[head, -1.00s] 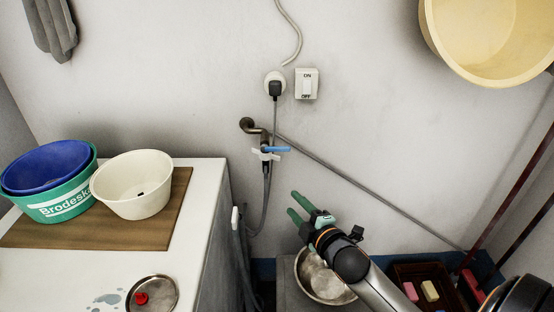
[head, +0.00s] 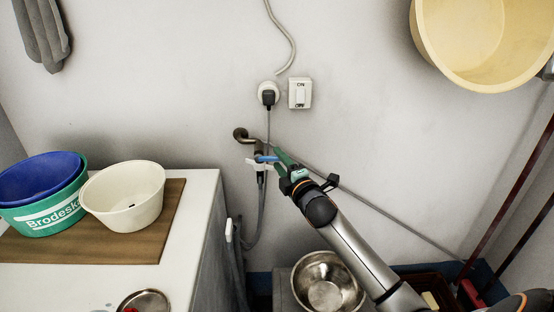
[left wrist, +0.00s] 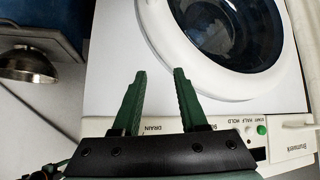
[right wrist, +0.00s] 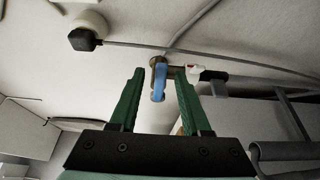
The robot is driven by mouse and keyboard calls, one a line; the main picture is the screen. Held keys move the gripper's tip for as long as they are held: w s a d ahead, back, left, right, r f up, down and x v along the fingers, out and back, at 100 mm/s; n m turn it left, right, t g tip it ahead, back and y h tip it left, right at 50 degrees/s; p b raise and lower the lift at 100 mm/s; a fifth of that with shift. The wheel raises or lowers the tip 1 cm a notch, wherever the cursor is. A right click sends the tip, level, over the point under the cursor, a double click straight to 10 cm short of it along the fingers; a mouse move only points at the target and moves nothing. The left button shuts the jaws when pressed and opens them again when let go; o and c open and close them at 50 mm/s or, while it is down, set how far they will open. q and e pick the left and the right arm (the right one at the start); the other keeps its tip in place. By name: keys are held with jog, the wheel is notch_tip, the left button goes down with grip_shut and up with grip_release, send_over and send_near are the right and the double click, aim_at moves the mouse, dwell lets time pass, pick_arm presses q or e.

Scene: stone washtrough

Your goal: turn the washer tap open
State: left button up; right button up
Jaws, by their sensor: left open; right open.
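My left gripper (left wrist: 160,72) is open and empty in front of the white washing machine (left wrist: 118,60), out of the head view.
A cream bowl (head: 123,196) and a green tub (head: 45,215) with a blue bowl (head: 40,178) stand on a wooden board (head: 110,246). A plug (head: 268,97) and switch (head: 299,93) are above the tap. A metal bowl (head: 326,282) sits below my right arm. A yellow basin (head: 480,45) hangs upper right.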

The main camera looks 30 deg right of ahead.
jog(key=shift+w+d, duration=0.15)
jog(key=shift+w, duration=0.75)
jog(key=shift+c, duration=0.4)
grip_shut()
dwell(0.5)
